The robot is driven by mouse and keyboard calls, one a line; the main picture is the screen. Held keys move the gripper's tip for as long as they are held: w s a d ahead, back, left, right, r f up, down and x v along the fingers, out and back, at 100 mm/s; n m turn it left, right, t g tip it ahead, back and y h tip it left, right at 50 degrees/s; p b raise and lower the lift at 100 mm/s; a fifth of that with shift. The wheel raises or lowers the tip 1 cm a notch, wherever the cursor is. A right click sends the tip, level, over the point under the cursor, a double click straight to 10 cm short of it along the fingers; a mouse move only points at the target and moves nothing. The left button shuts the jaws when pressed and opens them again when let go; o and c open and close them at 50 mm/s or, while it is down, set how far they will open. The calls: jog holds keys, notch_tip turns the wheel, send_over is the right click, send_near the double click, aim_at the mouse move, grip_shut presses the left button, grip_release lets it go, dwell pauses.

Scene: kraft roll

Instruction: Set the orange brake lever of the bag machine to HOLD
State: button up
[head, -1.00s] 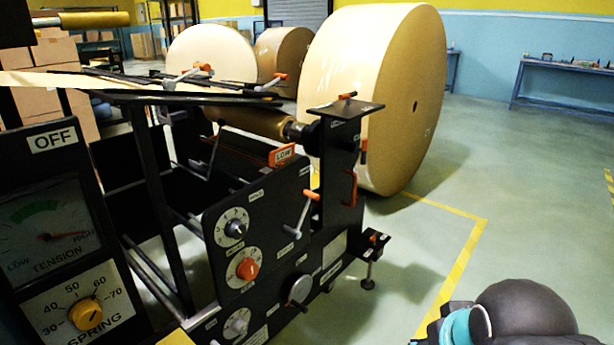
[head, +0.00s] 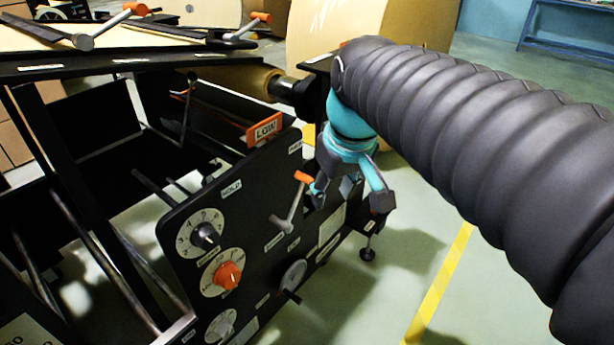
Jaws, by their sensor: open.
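The bag machine's dark side panel (head: 250,220) fills the middle of the head view. On it is a lever with an orange grip (head: 303,177) and a silver shaft, tilted up and to the right from its pivot; it appears to be the brake lever. A small label (head: 231,188) up and left of it seems to read HOLD; the other labels are too small to read surely. My gripper (head: 348,194), turquoise and dark, is open and points down just right of the orange grip. One finger looks close to the grip; whether they touch, I cannot tell.
A crank disc (head: 293,276) sits below. Two orange-tipped levers (head: 135,10) lie on top. Open floor lies to the right.

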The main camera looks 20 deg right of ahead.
jog(key=w+r+n+g, duration=0.2)
jog(key=w+r, duration=0.1)
jog(key=w, duration=0.5)
jog(key=n+g+y, duration=0.1)
jog(key=n+g, duration=0.1)
jog(key=n, duration=0.1)
send_near(311, 178)
jog(key=f, duration=0.3)
jog(key=f+b, duration=0.1)
jog(key=f, duration=0.3)
jog(key=s+a+f+b, duration=0.1)
jog(key=f, duration=0.2)
jog(key=shift+a+f, duration=0.1)
jog(key=shift+f, duration=0.3)
jog(key=shift+w, duration=0.1)
grip_shut()
